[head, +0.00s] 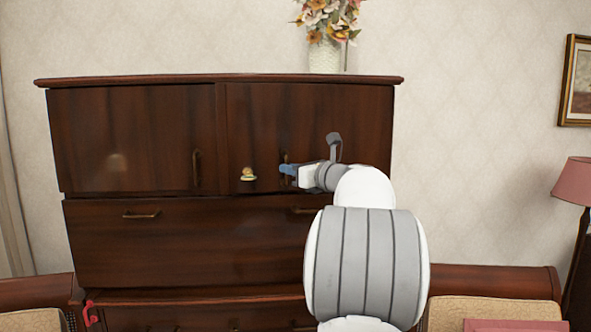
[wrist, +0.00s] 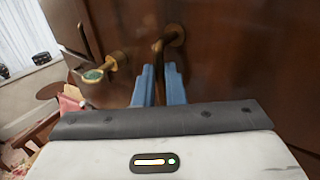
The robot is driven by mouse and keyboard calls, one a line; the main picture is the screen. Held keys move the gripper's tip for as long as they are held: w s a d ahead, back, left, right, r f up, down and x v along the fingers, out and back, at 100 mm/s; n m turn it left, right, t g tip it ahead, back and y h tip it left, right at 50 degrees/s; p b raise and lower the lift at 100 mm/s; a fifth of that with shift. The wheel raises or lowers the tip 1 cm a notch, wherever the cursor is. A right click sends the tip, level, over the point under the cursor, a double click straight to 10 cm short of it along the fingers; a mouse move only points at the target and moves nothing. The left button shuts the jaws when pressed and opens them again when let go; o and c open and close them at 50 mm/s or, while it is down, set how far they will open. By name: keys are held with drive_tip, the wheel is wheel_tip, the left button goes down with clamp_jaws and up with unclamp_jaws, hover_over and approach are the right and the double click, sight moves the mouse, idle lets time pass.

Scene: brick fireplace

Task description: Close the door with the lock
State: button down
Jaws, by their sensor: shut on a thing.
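The dark wooden cabinet has two upper doors. The right door (head: 345,125) looks roughly in line with the left door (head: 130,135) in the head view; I cannot tell whether it is fully shut. A brass lock (head: 248,174) with a greenish-topped key shows on the right door, left of its handle; the lock also shows in the wrist view (wrist: 95,74). My gripper (head: 287,170) is at the right door's handle. In the wrist view my gripper (wrist: 158,82) has its blue fingers on either side of the brass handle (wrist: 158,52), shut on it.
A drawer (head: 180,245) spans the cabinet below the doors. A vase of flowers (head: 324,55) stands on top. Chairs with cushions (head: 490,308) stand in front at both sides. A pink lamp (head: 573,180) is at the far right. A red object (head: 90,312) is at the lower left.

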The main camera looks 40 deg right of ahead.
idle(0.3)
drive_tip(key=w+p, duration=0.1)
drive_tip(key=w+d+p, duration=0.1)
drive_tip(key=w, duration=0.1)
drive_tip(key=shift+r, duration=0.15)
drive_tip(key=c, duration=1.6)
unclamp_jaws()
drive_tip(key=shift+w+d, duration=0.1)
drive_tip(key=shift+w, duration=0.15)
drive_tip(key=shift+o, duration=0.4)
drive_tip(key=shift+s, duration=0.1)
drive_tip(key=s+d+b, duration=0.1)
drive_tip(key=s+b, duration=0.1)
drive_tip(key=s, duration=0.5)
drive_tip(key=shift+s, duration=0.35)
